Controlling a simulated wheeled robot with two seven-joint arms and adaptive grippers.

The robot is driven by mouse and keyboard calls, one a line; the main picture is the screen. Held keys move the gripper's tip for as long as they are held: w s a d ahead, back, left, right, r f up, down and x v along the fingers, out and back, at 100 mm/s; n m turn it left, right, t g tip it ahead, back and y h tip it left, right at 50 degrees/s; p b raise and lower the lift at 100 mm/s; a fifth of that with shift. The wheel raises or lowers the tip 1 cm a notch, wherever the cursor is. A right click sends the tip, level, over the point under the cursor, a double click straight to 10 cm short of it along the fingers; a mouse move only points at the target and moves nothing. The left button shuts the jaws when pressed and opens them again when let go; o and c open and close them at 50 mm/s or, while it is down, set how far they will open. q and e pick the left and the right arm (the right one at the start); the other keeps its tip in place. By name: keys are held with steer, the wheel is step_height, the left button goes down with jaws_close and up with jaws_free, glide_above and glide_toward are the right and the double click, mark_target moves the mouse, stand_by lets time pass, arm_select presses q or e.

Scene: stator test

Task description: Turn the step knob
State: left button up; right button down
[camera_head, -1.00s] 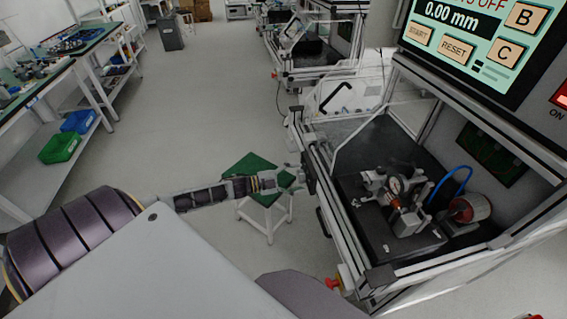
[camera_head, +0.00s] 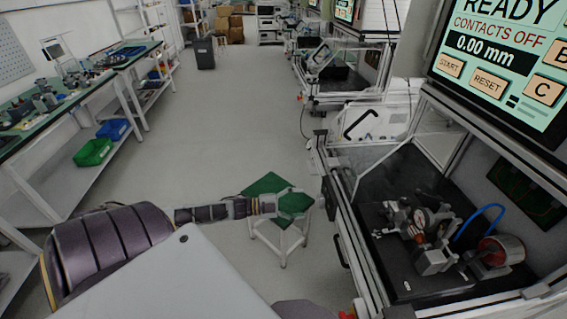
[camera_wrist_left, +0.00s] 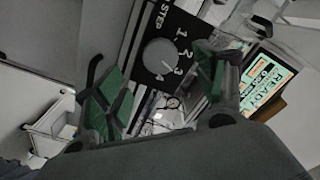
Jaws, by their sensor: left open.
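The step knob (camera_wrist_left: 160,56) is a round grey dial on a black panel marked STEP, with the numbers 1 to 4 beside it. It has a light pointer mark near the 3 and 4 side; I cannot tell exactly which number it points to. My left gripper (camera_wrist_left: 158,72) is open and empty, with green-padded fingers on either side of the knob in the wrist view. Its distance from the knob is unclear. In the head view my left gripper (camera_head: 296,206) is left of the test machine's front frame, and the knob is not visible. My right gripper is out of view.
A green-topped stool (camera_head: 265,185) stands behind my left gripper. A bench with bins (camera_head: 95,152) is at left; the aisle floor between is clear.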

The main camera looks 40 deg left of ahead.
arm_select(q)
steer(key=shift+v, duration=2.65)
